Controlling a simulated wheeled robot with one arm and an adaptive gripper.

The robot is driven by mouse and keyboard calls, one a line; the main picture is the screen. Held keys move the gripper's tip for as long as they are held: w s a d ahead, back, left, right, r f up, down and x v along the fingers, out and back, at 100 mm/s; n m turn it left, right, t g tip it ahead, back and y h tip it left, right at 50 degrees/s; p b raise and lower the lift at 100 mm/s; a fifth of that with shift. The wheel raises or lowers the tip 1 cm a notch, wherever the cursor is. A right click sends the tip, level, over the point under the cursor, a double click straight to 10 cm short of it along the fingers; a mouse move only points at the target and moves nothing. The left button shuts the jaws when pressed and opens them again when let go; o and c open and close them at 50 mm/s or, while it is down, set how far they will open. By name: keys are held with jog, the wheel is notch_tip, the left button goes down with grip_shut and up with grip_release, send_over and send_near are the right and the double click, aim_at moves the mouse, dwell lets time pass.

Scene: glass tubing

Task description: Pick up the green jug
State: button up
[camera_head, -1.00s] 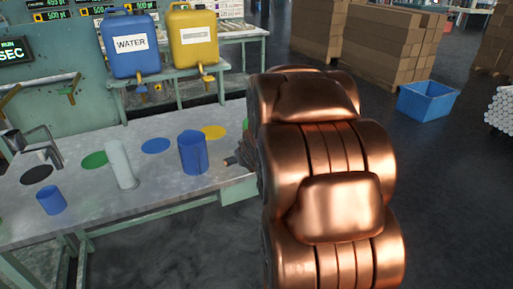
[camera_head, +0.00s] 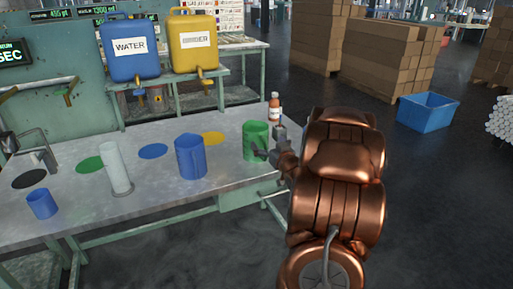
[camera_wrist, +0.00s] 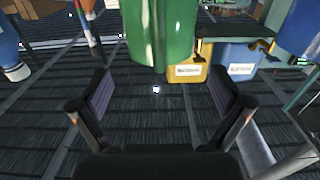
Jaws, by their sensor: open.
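The green jug (camera_head: 255,136) stands upright near the right end of the metal workbench (camera_head: 150,204). My gripper (camera_head: 264,154) is beside its right front side, with the arm coming in from the right. In the wrist view the green jug (camera_wrist: 160,32) is at the top middle, ahead of the gap between the two fingers of my gripper (camera_wrist: 158,98). The fingers are spread wide with nothing between them. In the head view the gripper overlaps the jug's lower right side, so I cannot tell whether they touch.
A white cylinder (camera_head: 117,168) and a small blue cup (camera_head: 42,204) stand further left. Blue (camera_head: 130,48) and yellow (camera_head: 194,42) containers sit on a shelf behind.

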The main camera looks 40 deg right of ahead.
aim_at(261, 136)
jog(key=shift+x, duration=0.75)
jog(key=shift+p+x, duration=0.45)
jog(key=shift+x, duration=2.1)
jog(key=c, duration=1.4)
